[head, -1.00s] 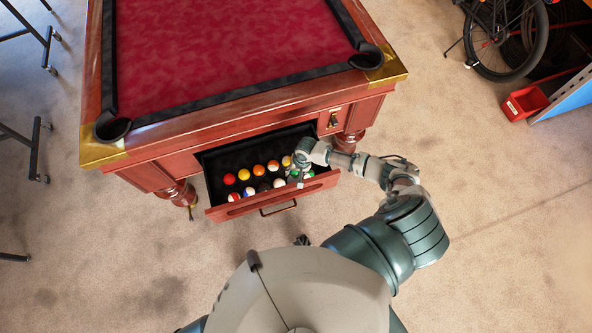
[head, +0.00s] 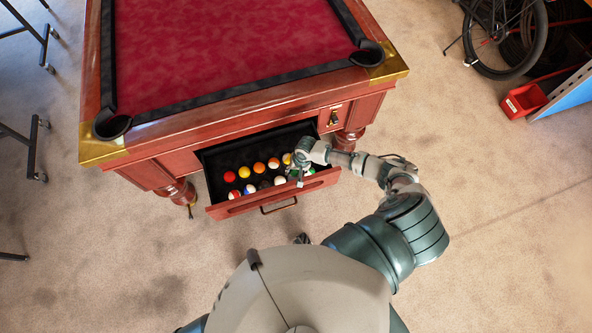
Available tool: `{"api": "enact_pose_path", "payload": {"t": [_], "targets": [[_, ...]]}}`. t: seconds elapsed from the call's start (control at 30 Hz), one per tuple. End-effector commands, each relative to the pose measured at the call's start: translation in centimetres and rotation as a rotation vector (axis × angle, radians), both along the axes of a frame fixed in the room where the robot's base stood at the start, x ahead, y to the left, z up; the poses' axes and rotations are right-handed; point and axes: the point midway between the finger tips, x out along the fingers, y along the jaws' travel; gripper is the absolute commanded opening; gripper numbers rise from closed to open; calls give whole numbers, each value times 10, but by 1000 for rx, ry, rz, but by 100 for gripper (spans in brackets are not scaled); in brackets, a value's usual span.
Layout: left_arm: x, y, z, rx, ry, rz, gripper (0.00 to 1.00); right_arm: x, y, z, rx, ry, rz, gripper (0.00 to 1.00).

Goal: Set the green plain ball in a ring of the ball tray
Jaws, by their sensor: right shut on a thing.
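The ball tray (head: 222,160) is the black insert in the open drawer under the pool table, with several coloured balls in two rows. My right gripper (head: 299,178) reaches in from the right, over the right end of the rows. It is shut on a ball there; green (head: 294,173) shows beside its fingers, so it looks like the green plain ball. The gripper and wrist hide most of it, and whether it touches a ring cannot be told. Another greenish patch (head: 310,172) shows just right of the fingers. My left gripper cannot be made out.
The drawer front (head: 240,205) with its handle stands out towards me. The pool table (head: 220,50) overhangs the back of the drawer. The tray's back part looks free of balls. A red bin (head: 525,101) and a bicycle (head: 505,40) are far right.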

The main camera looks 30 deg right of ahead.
Motion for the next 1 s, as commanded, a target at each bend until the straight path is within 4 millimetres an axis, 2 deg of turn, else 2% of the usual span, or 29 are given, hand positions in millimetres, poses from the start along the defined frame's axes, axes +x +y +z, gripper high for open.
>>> {"api": "enact_pose_path", "payload": {"t": [1.0], "targets": [[-4, -1, -9, 2, 6, 0, 81, 0, -1, -16, 1, 0, -1, 13]]}}
